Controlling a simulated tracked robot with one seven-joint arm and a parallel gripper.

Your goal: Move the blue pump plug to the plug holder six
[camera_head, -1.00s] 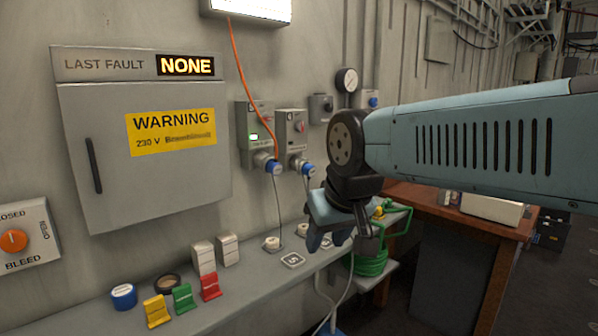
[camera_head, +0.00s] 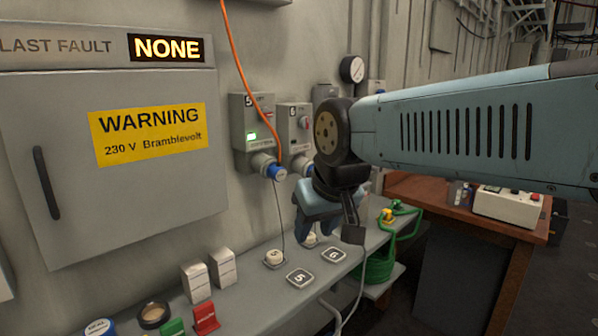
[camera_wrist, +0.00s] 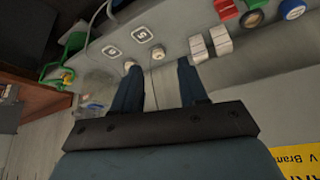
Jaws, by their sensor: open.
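A blue plug (camera_head: 275,171) with an orange cable sits in the socket of the left wall box, marked 5. The blue plug at the neighbouring wall box is largely hidden by my arm, and I cannot tell which is the pump plug. The number six label (camera_head: 334,255) lies on the shelf; it also shows in the wrist view (camera_wrist: 110,51). The small round holder (camera_wrist: 128,64) beside it is close to one finger and partly covered in the head view. My gripper (camera_head: 325,228) is open and empty above the shelf; both fingers (camera_wrist: 158,68) show in the wrist view.
Holder five (camera_head: 273,258) stands left of six, with a thin cord rising from it. White blocks (camera_head: 208,276) and a red block (camera_head: 205,318) stand further left. A green coiled hose (camera_head: 380,262) is at the right, before a wooden bench (camera_head: 440,198).

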